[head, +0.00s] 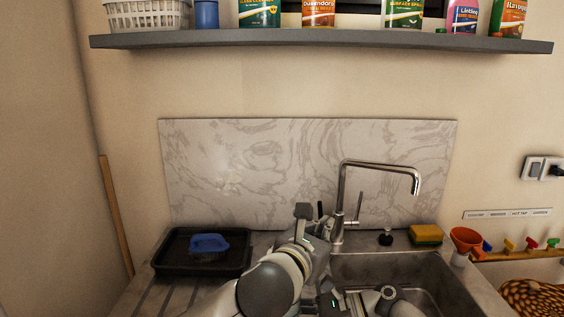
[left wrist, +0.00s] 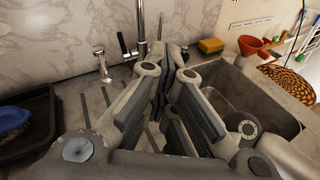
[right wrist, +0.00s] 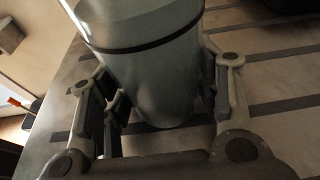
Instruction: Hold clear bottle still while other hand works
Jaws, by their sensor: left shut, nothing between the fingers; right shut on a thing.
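In the right wrist view, a pale grey-green rounded cylinder with a dark band (right wrist: 150,65) stands between the fingers of my right gripper (right wrist: 165,88). It appears to be the clear bottle; its upper end is cut off by the frame. My right gripper is shut on it, one finger on each side, above the grooved counter. My left gripper (left wrist: 172,75) is shut and empty in the left wrist view, pointing toward the tap (left wrist: 141,28). In the head view my left arm covers the counter left of the sink, and the bottle cannot be made out there.
The sink (head: 440,275) lies to the right, below the tall tap (head: 342,205). A black tray (head: 165,262) with a blue brush (head: 209,243) stands on the left. A sponge (head: 426,233) and an orange funnel (head: 465,240) sit at the right. A shelf (head: 330,38) with bottles hangs above.

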